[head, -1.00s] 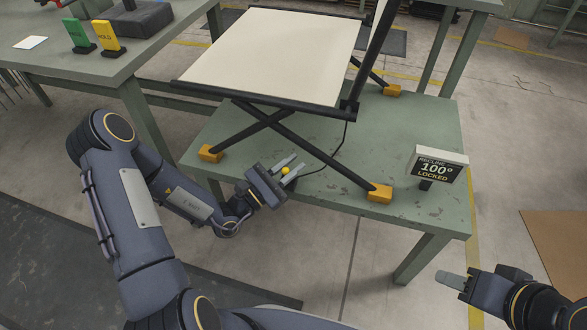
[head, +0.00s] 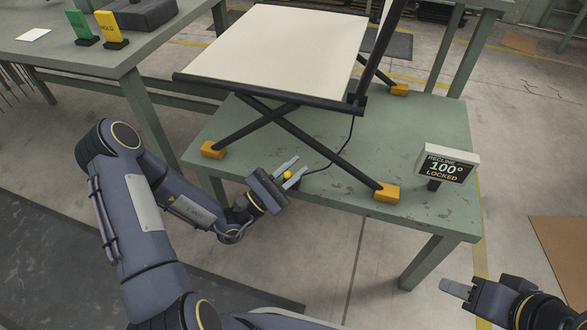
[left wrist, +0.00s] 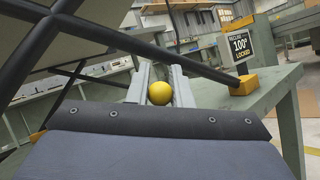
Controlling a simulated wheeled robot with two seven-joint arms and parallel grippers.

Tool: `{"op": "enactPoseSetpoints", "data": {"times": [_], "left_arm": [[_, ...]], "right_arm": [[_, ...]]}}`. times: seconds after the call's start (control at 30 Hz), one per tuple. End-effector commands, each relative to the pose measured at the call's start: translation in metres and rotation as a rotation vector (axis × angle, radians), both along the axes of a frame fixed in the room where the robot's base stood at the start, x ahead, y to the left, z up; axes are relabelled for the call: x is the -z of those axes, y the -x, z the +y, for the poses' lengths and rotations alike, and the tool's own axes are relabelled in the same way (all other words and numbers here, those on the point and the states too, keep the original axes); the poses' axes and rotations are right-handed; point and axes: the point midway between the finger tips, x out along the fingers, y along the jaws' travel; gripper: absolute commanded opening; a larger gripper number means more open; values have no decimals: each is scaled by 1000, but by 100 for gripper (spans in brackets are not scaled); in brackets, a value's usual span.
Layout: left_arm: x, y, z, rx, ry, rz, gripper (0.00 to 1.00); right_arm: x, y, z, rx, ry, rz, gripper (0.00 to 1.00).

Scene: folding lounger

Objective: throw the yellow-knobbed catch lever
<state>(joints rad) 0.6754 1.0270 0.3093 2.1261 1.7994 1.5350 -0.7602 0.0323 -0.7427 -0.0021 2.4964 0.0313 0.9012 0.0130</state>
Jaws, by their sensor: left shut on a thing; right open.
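The yellow knob (head: 287,174) of the catch lever shows between the fingers of my left gripper (head: 289,171), at the front edge of the green table. In the left wrist view the knob (left wrist: 160,93) sits between the two grey fingers, which are shut on it. The lever's shaft is hidden. The folding lounger (head: 280,45) stands above, with a cream panel and black crossed legs. A sign (head: 446,164) at the table's right reads "RECLINE 100° LOCKED". My right gripper (head: 458,288) is at the lower right, open and away from the table.
Orange foot blocks (head: 387,193) hold the lounger's legs on the green table (head: 420,130). A black cable (head: 338,155) runs down near my left gripper. Green (head: 82,27) and yellow (head: 110,30) tags stand on the left bench.

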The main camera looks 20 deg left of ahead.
Motion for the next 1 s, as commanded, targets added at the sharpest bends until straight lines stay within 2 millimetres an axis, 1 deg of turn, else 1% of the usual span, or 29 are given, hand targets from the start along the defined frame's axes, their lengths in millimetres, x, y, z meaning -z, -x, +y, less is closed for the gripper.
{"op": "enactPoseSetpoints", "data": {"times": [0.03,0.2,0.47,0.57,0.9,1.0], "left_arm": [[1,1,0,2,1,1,20],[1,1,0,1,0,2,41],[1,1,0,1,0,2,41],[4,4,5,-1,0,4,41],[28,41,38,-3,0,5,41],[33,48,43,-1,1,4,41]], "right_arm": [[0,0,0,0,0,0,41],[0,0,0,0,0,0,41],[0,0,0,0,0,0,41],[-2,0,0,0,0,0,41],[-10,0,0,0,0,0,41],[-11,0,0,0,0,0,41]]}}
